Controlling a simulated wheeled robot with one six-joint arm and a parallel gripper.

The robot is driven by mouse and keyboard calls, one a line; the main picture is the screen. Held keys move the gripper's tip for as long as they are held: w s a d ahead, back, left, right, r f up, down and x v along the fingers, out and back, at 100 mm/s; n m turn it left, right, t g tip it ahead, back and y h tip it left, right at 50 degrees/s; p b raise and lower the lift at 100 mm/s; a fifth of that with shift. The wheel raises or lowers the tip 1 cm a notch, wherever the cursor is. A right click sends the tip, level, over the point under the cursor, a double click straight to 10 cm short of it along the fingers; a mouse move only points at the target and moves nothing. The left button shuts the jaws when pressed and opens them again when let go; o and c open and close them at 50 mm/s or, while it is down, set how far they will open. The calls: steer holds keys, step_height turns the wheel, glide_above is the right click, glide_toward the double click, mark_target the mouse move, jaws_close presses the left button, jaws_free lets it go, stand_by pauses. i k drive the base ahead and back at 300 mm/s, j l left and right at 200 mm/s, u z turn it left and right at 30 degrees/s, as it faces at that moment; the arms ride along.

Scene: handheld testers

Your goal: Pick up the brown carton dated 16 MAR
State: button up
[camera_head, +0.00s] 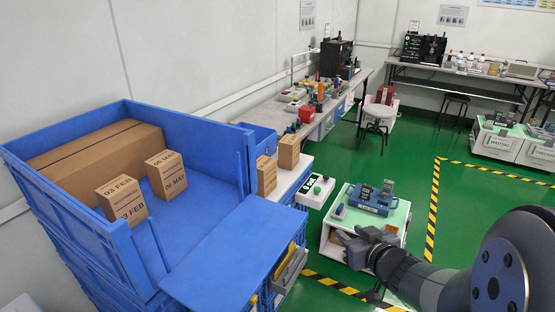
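No date reading 16 MAR is legible on any carton. In the head view, one small brown carton (122,200) in the blue crate reads 03 FEB, and another (166,174) behind it to the right reads 06 MAY. Two more small brown cartons stand outside the crate on a white surface, a nearer one (266,176) and a farther one (289,151); their dates cannot be read. My gripper (350,243) is right of and lower than these two in the picture, apart from them, in front of a white cart. Its finger spacing is unclear.
The blue crate (222,145) has high walls and a lowered front flap (229,258). A large brown box (95,150) lies along its back. A blue device (371,201) sits on the white cart (333,217). A cluttered bench (322,116) runs behind. Green floor lies open at right.

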mark_target(266, 166)
steer(key=i+l+u, duration=0.4)
steer(key=i+l, duration=0.8)
steer(key=i+u, duration=0.1)
steer(key=u, duration=0.95)
